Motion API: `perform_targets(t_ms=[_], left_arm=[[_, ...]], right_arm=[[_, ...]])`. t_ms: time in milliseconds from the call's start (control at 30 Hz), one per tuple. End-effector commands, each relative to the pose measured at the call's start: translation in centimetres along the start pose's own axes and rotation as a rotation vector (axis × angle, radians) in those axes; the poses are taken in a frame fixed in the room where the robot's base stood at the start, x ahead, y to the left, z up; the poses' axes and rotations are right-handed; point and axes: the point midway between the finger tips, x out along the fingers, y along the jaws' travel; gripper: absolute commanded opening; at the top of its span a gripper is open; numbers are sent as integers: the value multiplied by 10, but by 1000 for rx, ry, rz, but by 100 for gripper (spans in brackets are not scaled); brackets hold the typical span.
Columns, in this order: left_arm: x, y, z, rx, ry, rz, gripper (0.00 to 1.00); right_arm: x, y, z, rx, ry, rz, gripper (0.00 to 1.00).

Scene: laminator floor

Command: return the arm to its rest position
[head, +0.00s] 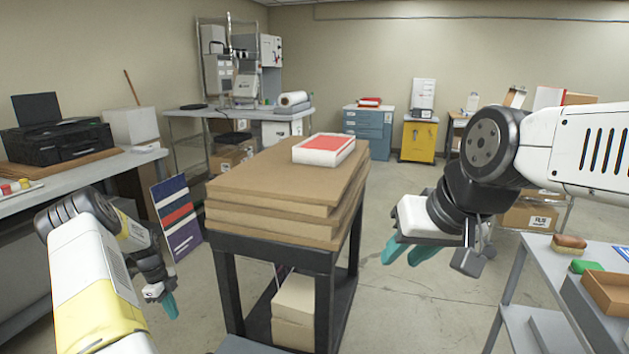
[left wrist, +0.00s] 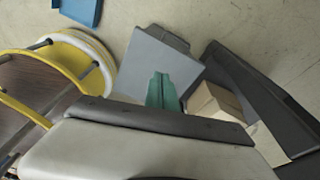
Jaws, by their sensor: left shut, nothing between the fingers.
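My left arm comes in from the left in the head view. Its gripper (head: 168,302) hangs low, fingers pointing down, to the left of the black cart (head: 275,255). In the left wrist view the teal fingers of the left gripper (left wrist: 161,91) are together with nothing between them. My right gripper (head: 408,252) is at the right, in front of the white and black arm, with its teal fingers apart and empty. It is clear of the cart and above open floor.
Brown boards (head: 275,190) are stacked on the cart, with a red and white block (head: 325,149) on top. A bench with a black printer (head: 58,140) is at left. A grey table (head: 530,285) with a brown tray (head: 606,291) is at right. Floor between cart and table is clear.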

Motion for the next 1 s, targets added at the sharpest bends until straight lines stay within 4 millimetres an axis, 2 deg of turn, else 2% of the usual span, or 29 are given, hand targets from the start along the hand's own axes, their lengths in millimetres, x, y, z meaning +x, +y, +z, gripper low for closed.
perform_targets(t_ms=[33,100,267,367,500,567,700,833,1000], left_arm=[[-35,-10,-16,-32,-25,-18,0],[-76,-16,-41,-99,-50,-40,0],[-162,-16,-102,-270,-90,-104,0],[-211,-5,-141,-383,-102,-152,0],[-270,21,-195,-548,-95,-231,0],[-291,36,-217,-619,-84,-264,0],[-332,79,-265,-791,-34,-341,0],[-358,125,-304,-951,41,-403,0],[-373,190,-346,-1161,181,-458,0]], right_arm=[[0,0,0,0,0,0,33],[0,0,0,0,0,0,33],[0,0,0,0,0,0,33],[0,0,0,0,0,0,33],[0,0,0,0,0,0,33],[0,0,0,0,0,0,33],[0,0,0,0,0,0,33],[0,0,0,0,0,0,33],[0,0,0,0,0,0,33]])
